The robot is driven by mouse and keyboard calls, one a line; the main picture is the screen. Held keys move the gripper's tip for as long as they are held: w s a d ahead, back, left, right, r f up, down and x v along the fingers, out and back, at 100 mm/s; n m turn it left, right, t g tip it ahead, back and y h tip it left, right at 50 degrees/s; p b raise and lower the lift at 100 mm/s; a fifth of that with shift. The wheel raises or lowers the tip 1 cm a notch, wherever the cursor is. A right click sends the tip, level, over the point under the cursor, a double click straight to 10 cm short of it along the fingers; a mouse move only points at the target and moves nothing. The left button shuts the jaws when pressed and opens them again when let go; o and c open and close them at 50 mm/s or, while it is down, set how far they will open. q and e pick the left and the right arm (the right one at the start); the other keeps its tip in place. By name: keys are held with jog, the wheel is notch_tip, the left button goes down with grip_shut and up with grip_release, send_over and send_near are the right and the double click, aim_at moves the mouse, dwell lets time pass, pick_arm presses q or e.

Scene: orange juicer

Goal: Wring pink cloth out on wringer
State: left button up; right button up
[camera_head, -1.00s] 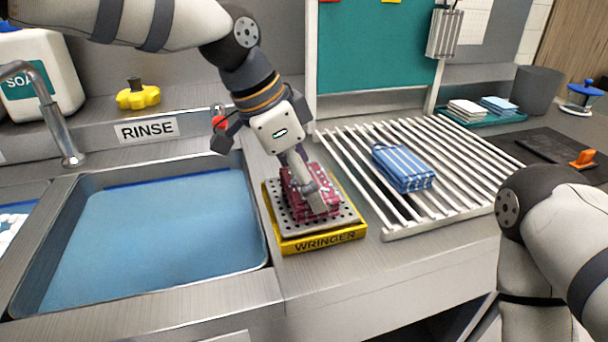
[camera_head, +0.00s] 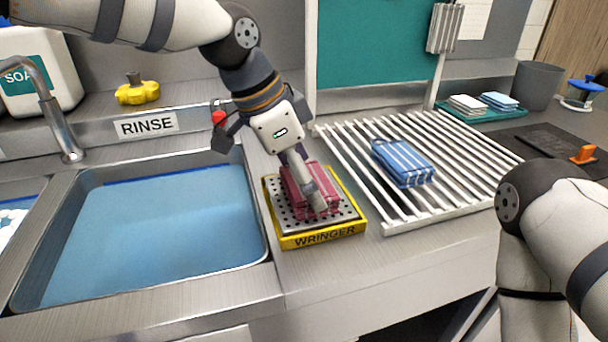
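The pink cloth (camera_head: 292,183) lies folded on the perforated metal plate of the yellow wringer (camera_head: 322,238), to the right of the rinse basin. It looks plain pink, without visible spots. My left gripper (camera_head: 312,190) comes down from above. Its light grey finger end is against the top of the cloth, covering part of it. I cannot tell whether its fingers are open or shut around the cloth. My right arm is at the right edge; its gripper is out of view.
The rinse basin (camera_head: 150,235) holds blue water. A white slatted rack (camera_head: 465,165) on the right carries a blue striped cloth (camera_head: 403,163). Folded cloths sit on a teal tray (camera_head: 480,117) farther back. A yellow sponge-like piece (camera_head: 138,94) and a soap container (camera_head: 50,85) stand behind the basin.

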pick_arm(q)
jog(key=shift+r+p, duration=0.35)
jog(key=shift+r, duration=3.15)
